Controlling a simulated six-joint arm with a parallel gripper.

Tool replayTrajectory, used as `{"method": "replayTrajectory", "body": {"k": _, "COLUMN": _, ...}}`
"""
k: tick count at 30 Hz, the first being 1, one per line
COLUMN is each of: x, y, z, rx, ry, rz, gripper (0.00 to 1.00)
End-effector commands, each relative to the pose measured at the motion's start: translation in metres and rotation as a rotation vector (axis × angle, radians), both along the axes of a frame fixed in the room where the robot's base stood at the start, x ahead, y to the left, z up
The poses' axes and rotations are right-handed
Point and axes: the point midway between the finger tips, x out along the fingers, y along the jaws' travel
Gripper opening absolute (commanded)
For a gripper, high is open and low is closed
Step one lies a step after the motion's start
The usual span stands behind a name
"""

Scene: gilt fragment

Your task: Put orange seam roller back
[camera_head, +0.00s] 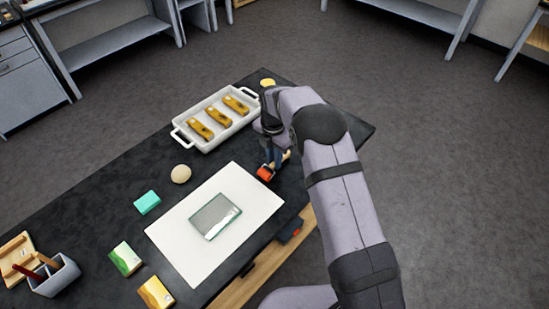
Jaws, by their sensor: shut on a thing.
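The orange seam roller (265,173) has an orange head and a tan handle stub beside it. My gripper (273,157) is shut on it, near the upper right corner of the white sheet. My arm hides part of the gripper and of the table behind. I cannot tell whether the roller touches the table.
A glass pane (215,216) lies on the white sheet (180,250). A white tray (180,137) holds several gold pieces. A pale round thing (181,173), teal block (147,202), green box (125,259), yellow box (156,293) and grey holder (62,279) stand left.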

Motion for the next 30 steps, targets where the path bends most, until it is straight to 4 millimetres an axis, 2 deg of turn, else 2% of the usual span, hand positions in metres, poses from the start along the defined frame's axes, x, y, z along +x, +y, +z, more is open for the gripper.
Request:
{"method": "replayTrajectory", "body": {"k": 5, "x": 0.000, "y": 0.000, "z": -0.004, "rx": 0.000, "ry": 0.000, "rz": 0.000, "gripper": 0.00}}
{"method": "replayTrajectory", "body": {"k": 6, "x": 0.000, "y": 0.000, "z": -0.003, "rx": 0.000, "ry": 0.000, "rz": 0.000, "gripper": 0.25}}
{"method": "replayTrajectory", "body": {"k": 7, "x": 0.000, "y": 0.000, "z": -0.003, "rx": 0.000, "ry": 0.000, "rz": 0.000, "gripper": 0.32}}
{"method": "replayTrajectory", "body": {"k": 8, "x": 0.000, "y": 0.000, "z": -0.003, "rx": 0.000, "ry": 0.000, "rz": 0.000, "gripper": 0.34}}
{"method": "replayTrajectory", "body": {"k": 17, "x": 0.000, "y": 0.000, "z": -0.002, "rx": 0.000, "ry": 0.000, "rz": 0.000, "gripper": 0.34}}
{"method": "replayTrajectory", "body": {"k": 22, "x": 0.001, "y": 0.000, "z": 0.006, "rx": 0.001, "ry": -0.002, "rz": 0.000, "gripper": 0.34}}
{"method": "replayTrajectory", "body": {"k": 26, "x": 0.001, "y": 0.001, "z": 0.022, "rx": 0.001, "ry": -0.004, "rz": 0.000, "gripper": 0.34}}
{"method": "replayTrajectory", "body": {"k": 30, "x": 0.001, "y": 0.002, "z": 0.046, "rx": 0.001, "ry": -0.007, "rz": 0.000, "gripper": 0.34}}
